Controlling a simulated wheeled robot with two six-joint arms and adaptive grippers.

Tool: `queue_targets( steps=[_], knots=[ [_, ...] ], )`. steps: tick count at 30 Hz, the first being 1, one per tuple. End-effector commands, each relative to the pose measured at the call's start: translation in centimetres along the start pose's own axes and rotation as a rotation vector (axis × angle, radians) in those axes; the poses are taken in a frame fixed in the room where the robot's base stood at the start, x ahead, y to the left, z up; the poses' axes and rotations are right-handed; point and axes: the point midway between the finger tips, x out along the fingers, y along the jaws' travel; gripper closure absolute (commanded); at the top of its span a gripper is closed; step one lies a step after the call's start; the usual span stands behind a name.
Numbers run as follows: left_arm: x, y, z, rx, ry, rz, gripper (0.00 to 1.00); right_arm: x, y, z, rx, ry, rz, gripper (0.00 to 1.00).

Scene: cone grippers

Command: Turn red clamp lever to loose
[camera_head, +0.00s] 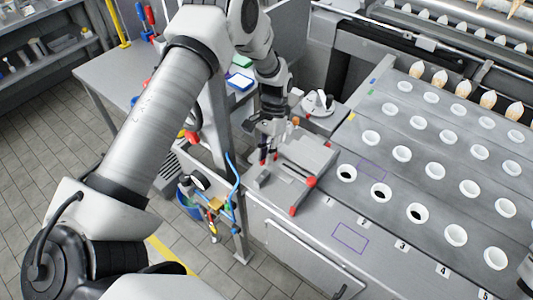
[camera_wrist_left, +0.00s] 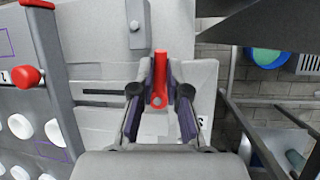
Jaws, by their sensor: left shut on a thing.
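The red clamp lever (camera_wrist_left: 160,66) stands between the two dark finger pads of my left gripper (camera_wrist_left: 160,95) in the left wrist view. The gripper is shut on it, and a round pivot or bolt head shows low on the lever. In the head view my left gripper (camera_head: 268,152) points down at the left edge of the grey clamp fixture; small red parts show at its fingertips, and most of the lever is hidden there. My right gripper is not in view.
A red ball knob (camera_head: 311,182) on a bar sits at the fixture's right, close to the plate (camera_head: 340,205) with several white-rimmed holes. A grey block (camera_wrist_left: 138,22) stands near the lever. A blue cable and tools hang at the left. A side table (camera_head: 115,75) stands behind.

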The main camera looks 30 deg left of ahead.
Motion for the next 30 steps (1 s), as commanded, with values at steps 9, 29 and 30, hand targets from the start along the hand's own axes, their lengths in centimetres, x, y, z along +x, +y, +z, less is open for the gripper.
queue_targets(
  steps=[9, 29, 30],
  knots=[
    [0.3, 0.0, 0.1, 0.001, -0.006, 0.002, 0.61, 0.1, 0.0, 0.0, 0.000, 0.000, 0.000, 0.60],
    [-6.7, 0.0, -0.1, 0.001, 0.003, -0.001, 0.61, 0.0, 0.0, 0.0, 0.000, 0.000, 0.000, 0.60],
    [-7.7, -0.1, -0.1, 0.001, 0.003, -0.001, 0.61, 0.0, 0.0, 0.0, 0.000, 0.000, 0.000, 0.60]
  ],
)
